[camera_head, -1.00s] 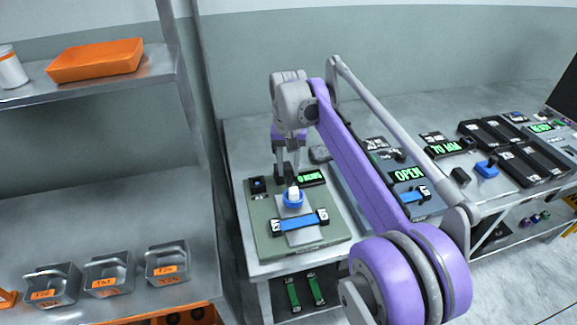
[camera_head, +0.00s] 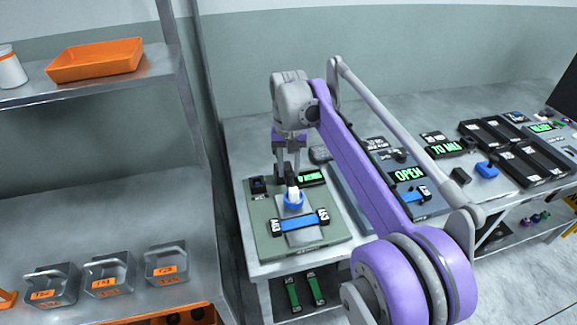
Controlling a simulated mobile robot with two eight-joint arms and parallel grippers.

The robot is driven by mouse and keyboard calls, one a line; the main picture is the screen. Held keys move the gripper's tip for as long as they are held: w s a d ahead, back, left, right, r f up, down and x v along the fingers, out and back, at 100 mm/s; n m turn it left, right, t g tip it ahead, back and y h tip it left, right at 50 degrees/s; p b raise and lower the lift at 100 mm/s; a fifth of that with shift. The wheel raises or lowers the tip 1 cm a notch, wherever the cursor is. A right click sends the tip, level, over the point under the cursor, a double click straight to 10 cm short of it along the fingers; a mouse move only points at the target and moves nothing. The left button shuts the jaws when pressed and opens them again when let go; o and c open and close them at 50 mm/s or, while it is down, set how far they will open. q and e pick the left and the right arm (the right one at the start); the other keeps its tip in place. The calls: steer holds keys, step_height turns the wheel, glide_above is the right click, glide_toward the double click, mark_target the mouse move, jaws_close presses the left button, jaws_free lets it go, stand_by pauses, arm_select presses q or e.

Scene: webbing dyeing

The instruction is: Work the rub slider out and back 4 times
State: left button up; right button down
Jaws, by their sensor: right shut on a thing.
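The rub slider (camera_head: 293,202), a blue round piece with a pale top, sits on the green-grey test unit (camera_head: 262,232) on the left part of the bench. My right gripper (camera_head: 292,190) reaches down from behind onto the slider and is shut on it; the fingertips partly hide its top. A blue strip (camera_head: 298,223) with black labelled end blocks lies across a grey plate just in front of the slider. A small green-lit display (camera_head: 312,177) is beside the gripper, its text unreadable. My left gripper is not in view.
My right arm crosses the middle and hides part of the bench. To the right are a unit reading OPEN (camera_head: 408,174), a display (camera_head: 446,149) and black trays (camera_head: 520,162). Labelled grey metal blocks (camera_head: 108,275) and an orange tray (camera_head: 95,62) stand on the left shelves.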

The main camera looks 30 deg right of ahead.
steer(key=s, duration=0.3)
steer(key=s+a, duration=0.1)
steer(key=s, duration=0.1)
steer(key=s+a, duration=0.1)
steer(key=s, duration=0.2)
steer(key=shift+s, duration=0.35)
steer(key=shift+s+a, duration=0.1)
steer(key=shift+s, duration=0.1)
steer(key=c, duration=1)
jaws_free()
steer(key=o, duration=0.4)
steer(key=shift+s, duration=0.15)
steer(key=shift+r, duration=0.15)
step_height(320, 180, up, 10)
steer(key=shift+r+p, duration=0.25)
steer(key=shift+p, duration=0.55)
